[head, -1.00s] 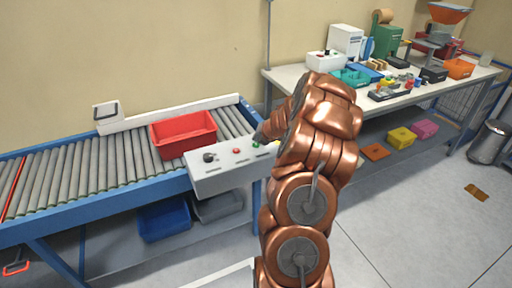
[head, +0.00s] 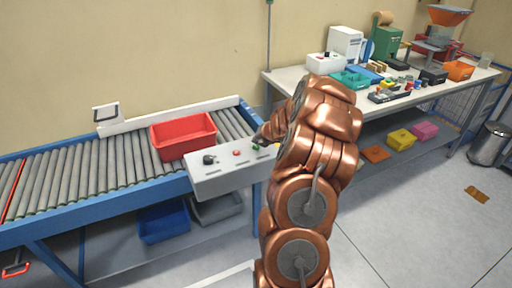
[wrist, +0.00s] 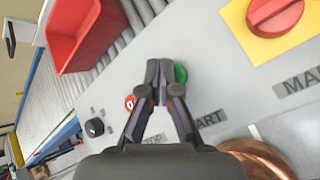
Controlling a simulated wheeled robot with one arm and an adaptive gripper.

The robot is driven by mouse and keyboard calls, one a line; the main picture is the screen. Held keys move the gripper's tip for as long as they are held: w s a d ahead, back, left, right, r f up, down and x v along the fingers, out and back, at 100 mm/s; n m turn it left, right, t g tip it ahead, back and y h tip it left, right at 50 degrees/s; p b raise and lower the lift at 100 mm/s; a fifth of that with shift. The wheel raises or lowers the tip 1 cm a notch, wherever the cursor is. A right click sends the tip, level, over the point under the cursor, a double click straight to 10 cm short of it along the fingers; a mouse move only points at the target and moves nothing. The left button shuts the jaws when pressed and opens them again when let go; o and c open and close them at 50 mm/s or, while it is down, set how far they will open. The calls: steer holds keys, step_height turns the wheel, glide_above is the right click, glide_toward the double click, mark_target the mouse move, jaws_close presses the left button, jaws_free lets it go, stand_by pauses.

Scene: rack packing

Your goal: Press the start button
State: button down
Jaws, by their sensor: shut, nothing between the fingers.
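The start button is a green round button (wrist: 181,73) on a grey control box, beside the partly covered label ending in "ART" in the wrist view. My gripper (wrist: 160,65) is shut and empty, with its tips over the box right beside the green button and covering part of its edge. I cannot tell whether the tips touch it. In the head view the green button (head: 256,148) shows at the right end of the control box (head: 222,179), with my gripper (head: 262,137) just above it, mostly hidden by my arm.
A red button (wrist: 130,102) and a black knob (wrist: 95,128) sit on the same panel. A large red knob on a yellow plate (wrist: 262,30) is close by. A red bin (head: 184,138) rests on the roller conveyor (head: 75,175) behind the box. A cluttered workbench (head: 284,80) stands at right.

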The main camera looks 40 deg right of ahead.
mark_target(257, 147)
steer(key=shift+f, duration=0.8)
stand_by(1.3)
steer(key=shift+r+p, duration=0.1)
steer(key=shift+p, duration=0.25)
steer(key=shift+r+p, duration=0.75)
steer(key=shift+p, duration=0.3)
step_height(257, 147, up, 5)
steer(key=p, duration=0.6)
